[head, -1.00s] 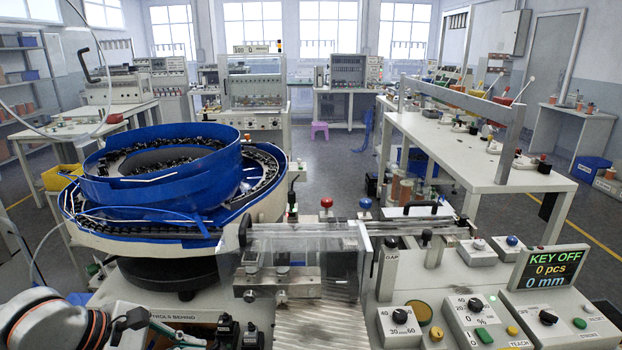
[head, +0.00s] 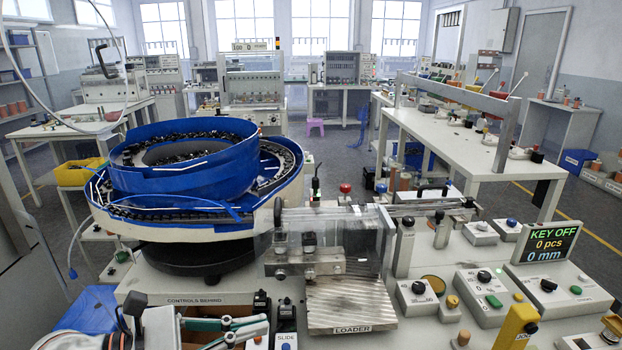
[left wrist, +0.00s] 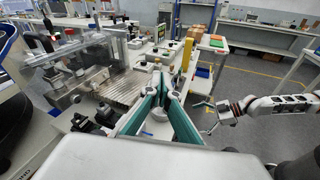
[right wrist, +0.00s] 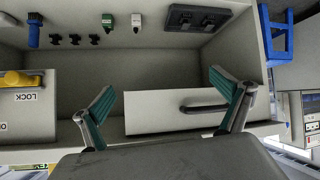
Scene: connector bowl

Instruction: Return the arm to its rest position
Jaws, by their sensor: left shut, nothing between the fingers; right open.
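My left gripper (head: 262,325) comes in at the bottom left of the head view, in front of the bowl feeder machine. Its green fingers are closed together and empty. They also show in the left wrist view (left wrist: 158,72), converging near the ribbed loader plate, with nothing between them. My right gripper (right wrist: 163,92) shows in the right wrist view with its green fingers spread wide and nothing between them. It faces a grey panel with a handle (right wrist: 205,108). The right gripper cannot be made out in the head view.
The blue bowl feeder (head: 180,178) stands at the left and the loader plate (head: 350,302) in the middle. Control boxes and the "KEY OFF" display (head: 547,241) are at the right. A yellow post (head: 515,327) stands at the front right.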

